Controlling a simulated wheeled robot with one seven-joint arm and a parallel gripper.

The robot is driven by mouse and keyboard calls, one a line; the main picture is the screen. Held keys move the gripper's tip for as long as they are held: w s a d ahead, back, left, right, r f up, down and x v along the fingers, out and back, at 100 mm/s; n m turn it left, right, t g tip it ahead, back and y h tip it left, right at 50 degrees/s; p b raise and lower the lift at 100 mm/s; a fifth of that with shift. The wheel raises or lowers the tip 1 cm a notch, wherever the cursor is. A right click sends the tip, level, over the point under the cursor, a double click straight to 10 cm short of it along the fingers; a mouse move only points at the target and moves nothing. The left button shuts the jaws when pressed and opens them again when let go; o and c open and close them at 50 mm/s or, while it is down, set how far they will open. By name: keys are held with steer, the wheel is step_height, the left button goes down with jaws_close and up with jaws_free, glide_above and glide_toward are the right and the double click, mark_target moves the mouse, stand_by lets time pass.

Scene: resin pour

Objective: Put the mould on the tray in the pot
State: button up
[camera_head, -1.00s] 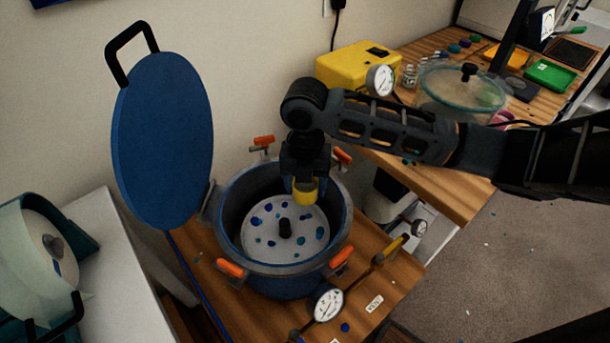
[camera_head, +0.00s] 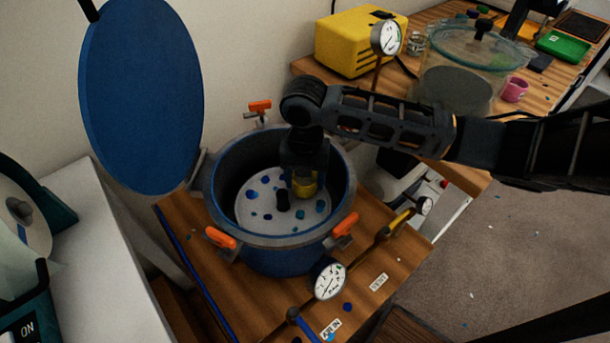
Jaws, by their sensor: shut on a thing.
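The blue pot (camera_head: 280,262) stands open on the wooden bench, its blue lid (camera_head: 140,95) raised at the back left. Inside the pot lies a round pale tray (camera_head: 262,220) with a dark centre knob and several blue and teal spots. My gripper (camera_head: 304,180) points down inside the pot's rim, over the right part of the tray. The fingertips are partly hidden in shadow.
Orange clamps (camera_head: 220,238) stick out around the pot rim. A pressure gauge (camera_head: 328,279) and pipe with a yellow valve stand in front. A yellow box (camera_head: 350,45), a clear chamber (camera_head: 455,75) and a pink cup (camera_head: 514,90) are on the back bench.

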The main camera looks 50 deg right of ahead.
steer(key=shift+s+f+b, duration=0.1)
steer(key=shift+f+b, duration=0.45)
steer(key=shift+f, duration=0.25)
stand_by(0.4)
steer(key=o, duration=1.2)
steer(key=shift+a+f, duration=0.15)
steer(key=shift+c, duration=0.2)
step_height(320, 180, up, 16)
steer(key=p, duration=0.8)
steer(key=shift+f, duration=0.2)
